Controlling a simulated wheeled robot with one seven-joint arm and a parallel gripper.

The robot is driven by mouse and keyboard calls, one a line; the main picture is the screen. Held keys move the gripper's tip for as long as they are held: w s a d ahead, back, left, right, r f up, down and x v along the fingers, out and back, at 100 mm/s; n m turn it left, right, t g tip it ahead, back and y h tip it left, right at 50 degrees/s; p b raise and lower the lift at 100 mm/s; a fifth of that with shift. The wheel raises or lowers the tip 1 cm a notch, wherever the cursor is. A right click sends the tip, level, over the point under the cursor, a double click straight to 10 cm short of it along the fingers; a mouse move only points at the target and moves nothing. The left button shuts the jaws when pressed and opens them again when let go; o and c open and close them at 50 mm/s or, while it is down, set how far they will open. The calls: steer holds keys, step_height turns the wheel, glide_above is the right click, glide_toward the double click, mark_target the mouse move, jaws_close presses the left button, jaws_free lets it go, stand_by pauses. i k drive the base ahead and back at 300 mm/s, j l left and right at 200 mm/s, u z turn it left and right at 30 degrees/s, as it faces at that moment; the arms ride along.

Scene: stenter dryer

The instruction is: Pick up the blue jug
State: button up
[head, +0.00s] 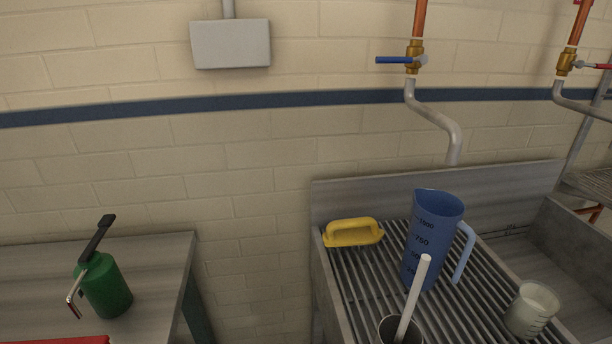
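The blue jug (431,232) stands upright on the slatted metal drainboard (366,284) at the right of the head view. It is tall, with dark volume marks on its side and a pale blue handle (464,253) on its right. A white rod standing in a dark cup overlaps the jug's lower front edge in the picture. My gripper does not show in this view.
A yellow-handled tool (353,232) lies left of the jug. The metal cup (390,329) with the white rod (414,297) stands in front, a clear beaker (532,308) at right. A pipe outlet (453,150) hangs behind. A green dispenser (106,286) stands on the left table (163,262).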

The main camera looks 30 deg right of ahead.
mark_target(436, 216)
steer(key=k+j+z, duration=0.15)
steer(key=j+z, duration=0.2)
steer(key=k+j+z, duration=0.25)
steer(key=j+z, duration=0.15)
steer(key=k+j+z, duration=0.35)
steer(key=j, duration=0.15)
steer(key=i, duration=0.1)
